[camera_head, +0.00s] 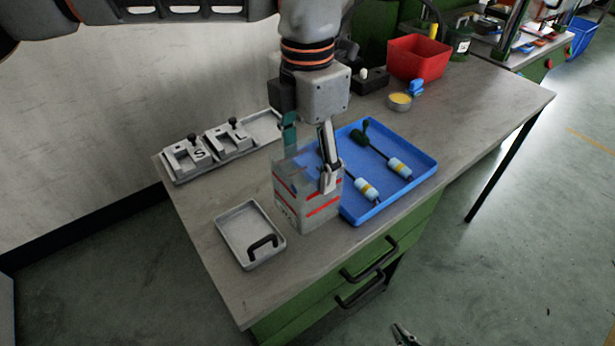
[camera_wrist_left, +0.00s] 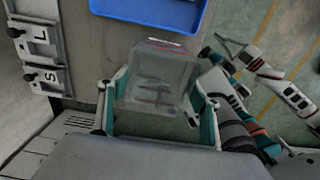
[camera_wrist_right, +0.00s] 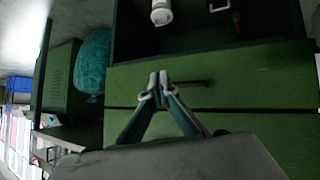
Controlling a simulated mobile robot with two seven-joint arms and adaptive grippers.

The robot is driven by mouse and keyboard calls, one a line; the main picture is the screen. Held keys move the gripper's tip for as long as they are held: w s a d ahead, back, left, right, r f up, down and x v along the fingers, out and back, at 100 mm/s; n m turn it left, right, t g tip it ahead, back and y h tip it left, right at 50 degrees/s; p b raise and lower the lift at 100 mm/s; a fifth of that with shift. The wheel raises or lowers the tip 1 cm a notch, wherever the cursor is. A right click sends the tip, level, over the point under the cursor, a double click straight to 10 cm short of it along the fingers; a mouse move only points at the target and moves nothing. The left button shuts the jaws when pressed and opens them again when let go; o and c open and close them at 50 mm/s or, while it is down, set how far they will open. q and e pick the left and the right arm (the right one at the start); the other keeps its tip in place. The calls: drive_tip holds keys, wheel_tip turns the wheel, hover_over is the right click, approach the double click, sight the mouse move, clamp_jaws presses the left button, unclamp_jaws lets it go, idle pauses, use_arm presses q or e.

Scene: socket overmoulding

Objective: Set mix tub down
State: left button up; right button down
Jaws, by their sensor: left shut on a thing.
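The mix tub (camera_head: 308,212) is a clear, box-shaped container with red stripes, upright between the fingers of my left gripper (camera_head: 308,165). It stands over the bench between the small grey tray and the blue tray; I cannot tell whether its base touches the bench. In the left wrist view the tub (camera_wrist_left: 160,75) sits between the two fingers of the left gripper (camera_wrist_left: 158,108). My right gripper (camera_wrist_right: 157,88) is shut and empty in front of green drawers. Its tip (camera_head: 404,334) shows low in the head view, beyond the bench front.
The blue tray (camera_head: 424,177) holds two tools with light-blue, yellow-banded parts, right of the tub. A grey tray with a black handle (camera_head: 262,246) lies front left. Moulds marked S and L (camera_head: 205,147) stand behind. A red bin (camera_head: 418,58) and a yellow-filled dish (camera_head: 400,100) are farther back.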

use_arm(q)
drive_tip(key=shift+f+b, duration=0.3)
drive_tip(key=shift+f, duration=2)
drive_tip(key=o, duration=1.4)
drive_tip(key=shift+o, duration=0.2)
